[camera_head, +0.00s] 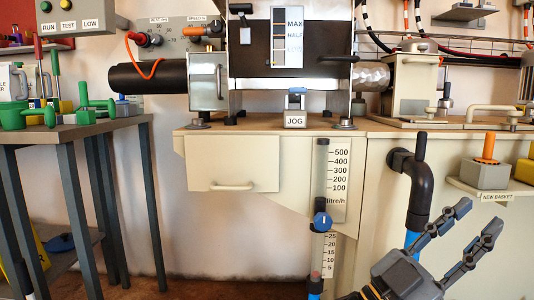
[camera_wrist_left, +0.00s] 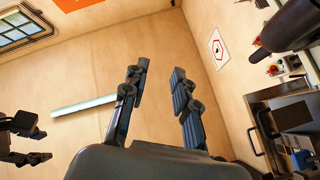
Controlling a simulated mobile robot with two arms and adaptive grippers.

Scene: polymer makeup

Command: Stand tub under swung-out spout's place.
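A black bent pipe (camera_head: 418,185) with an upright handle comes out of the cream cabinet front and turns down to a blue lower end; it looks like the spout. No tub can be made out for certain; a green open vessel (camera_head: 13,115) stands on the left table. My left gripper (camera_head: 478,218) is open and empty, right of the pipe's lower end and below the small shelf. In the left wrist view its fingers (camera_wrist_left: 158,80) are apart with only wall behind them. My right gripper (camera_wrist_left: 44,146) shows at that view's left edge, fingers apart.
The grey table (camera_head: 75,130) at left holds green tools and small blocks. A shelf labelled NEW BASKET (camera_head: 494,193) holds a grey block with an orange peg, close above my left gripper. A flowmeter (camera_head: 322,210) with a blue knob runs down the cabinet. Floor at lower middle is clear.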

